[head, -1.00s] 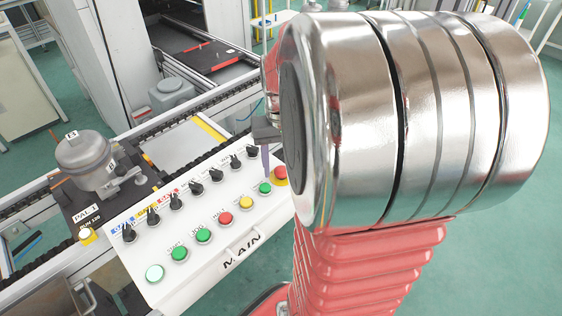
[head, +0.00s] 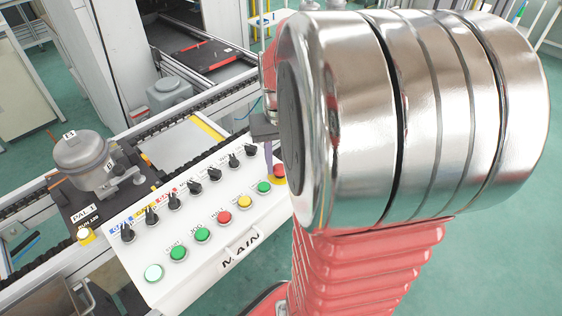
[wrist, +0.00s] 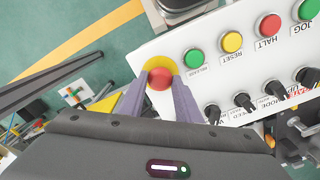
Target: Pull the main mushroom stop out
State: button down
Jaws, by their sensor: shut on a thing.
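The red mushroom stop (head: 280,171) sits on a yellow surround at the right end of the white MAIN panel (head: 236,250). It also shows in the wrist view (wrist: 160,79), between the two purple fingers of my gripper (wrist: 160,88). The fingers are shut on the stop, one on each side. In the head view my gripper (head: 268,160) reaches down to the stop, and my arm hides much of it. How far the stop stands out from the panel cannot be told.
The panel carries a green button (head: 264,187), a yellow button (head: 245,202), a red button (head: 224,217) and a row of black selector knobs (head: 195,187) close to the stop. A grey compressor (head: 83,158) stands on a pallet at the left.

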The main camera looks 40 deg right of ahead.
aim_at(280, 166)
jog(key=shift+r, duration=0.55)
jog(key=c, duration=1.3)
grip_release()
notch_tip(280, 166, up, 14)
jog(key=shift+f, duration=0.15)
